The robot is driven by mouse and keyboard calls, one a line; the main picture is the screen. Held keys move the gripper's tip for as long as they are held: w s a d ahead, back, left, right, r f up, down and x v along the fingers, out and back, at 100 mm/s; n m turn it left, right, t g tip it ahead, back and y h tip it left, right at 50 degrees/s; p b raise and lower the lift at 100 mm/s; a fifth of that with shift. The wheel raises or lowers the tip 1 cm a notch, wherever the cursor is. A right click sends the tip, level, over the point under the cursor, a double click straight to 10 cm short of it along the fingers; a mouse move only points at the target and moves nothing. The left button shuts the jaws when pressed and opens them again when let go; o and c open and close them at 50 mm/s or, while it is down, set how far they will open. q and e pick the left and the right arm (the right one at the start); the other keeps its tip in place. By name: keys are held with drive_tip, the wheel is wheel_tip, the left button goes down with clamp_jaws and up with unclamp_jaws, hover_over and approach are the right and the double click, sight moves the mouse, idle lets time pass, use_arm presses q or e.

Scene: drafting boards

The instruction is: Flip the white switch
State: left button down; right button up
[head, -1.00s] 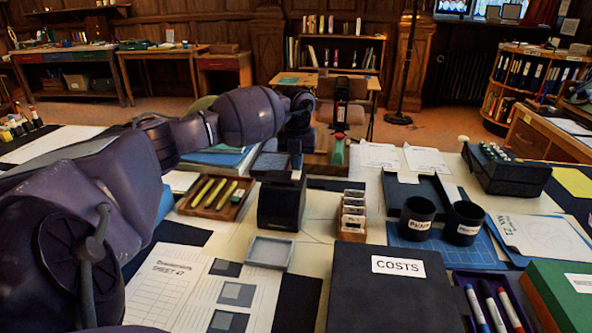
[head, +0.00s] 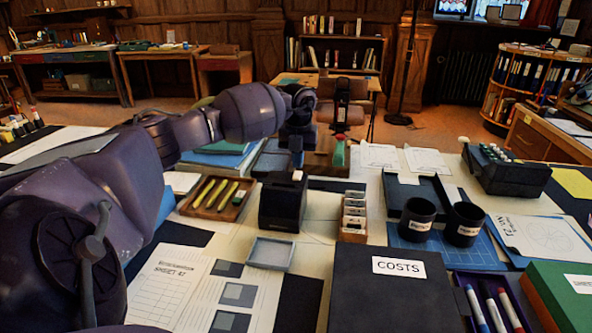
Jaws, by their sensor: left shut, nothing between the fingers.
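A small white switch (head: 297,175) sits on top of a black box (head: 282,204) in the middle of the drafting table. My left arm reaches in from the left, and its gripper (head: 296,160) points down just behind the white switch. The fingers look shut and empty. From this angle I cannot tell whether the fingertips touch the switch or the box. My right gripper is not in view.
A wooden tray of yellow markers (head: 237,205) stands left of the box, and a card holder (head: 353,217) stands right of it. Two black cups (head: 417,218), a COSTS box (head: 392,292) and a black unit with a white-knobbed lever (head: 506,171) lie further right.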

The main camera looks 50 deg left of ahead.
sight(298, 172)
use_arm(q)
drive_tip(key=shift+r+p, duration=0.45)
drive_tip(key=shift+r, duration=2.2)
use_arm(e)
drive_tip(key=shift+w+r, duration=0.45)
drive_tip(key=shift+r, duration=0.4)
